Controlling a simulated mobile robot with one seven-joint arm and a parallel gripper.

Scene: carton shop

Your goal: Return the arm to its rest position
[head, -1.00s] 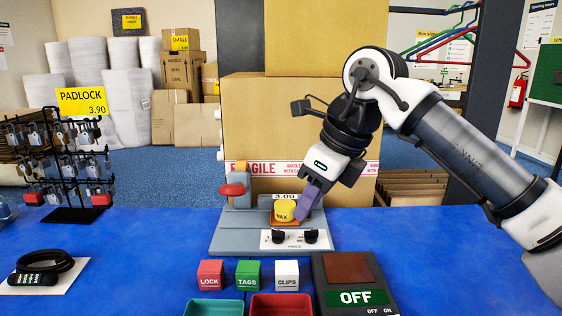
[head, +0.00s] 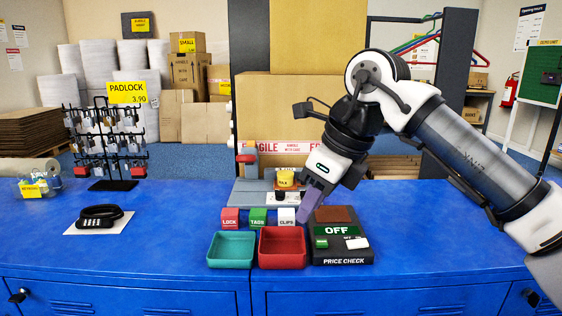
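My arm reaches in from the right in the head view, bent at the elbow, with the hand pointing down and to the left. I see nothing held.
Red LOCK (head: 230,217) and green TAGS (head: 258,217) blocks stand behind a teal tray (head: 231,263) and a red tray (head: 282,262). A padlock rack (head: 113,186) and a black cable lock (head: 98,217) are at left. The blue counter (head: 450,235) is clear at right.

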